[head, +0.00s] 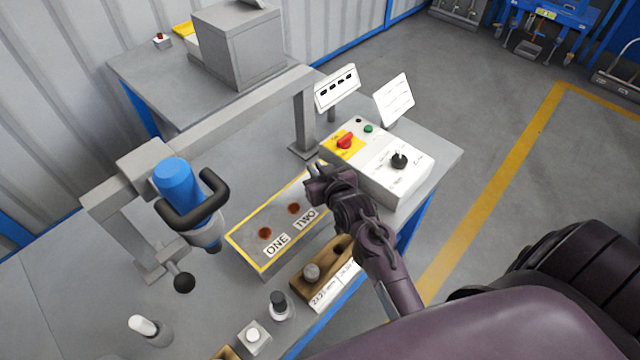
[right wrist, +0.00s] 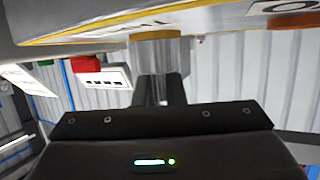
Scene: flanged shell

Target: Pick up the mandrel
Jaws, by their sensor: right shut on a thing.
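My right gripper (head: 313,178) is over the back right end of a yellow-edged grey box (head: 262,243) marked ONE and TWO. In the right wrist view its fingers (right wrist: 160,90) are shut on a pale, shiny cylinder with a yellow-brown collar (right wrist: 155,48), which I take to be the mandrel. The collar end meets or lies close to the yellow-edged surface; I cannot tell whether it touches. In the head view my gripper hides the mandrel. My left gripper is not in view.
A press with a blue cylinder (head: 177,180) and black handle stands left. A control box (head: 385,165) with knobs stands behind my gripper. A wooden block (head: 325,285) with a grey knob and dark hole lies in front. Small posts (head: 281,308) stand near the table's front edge.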

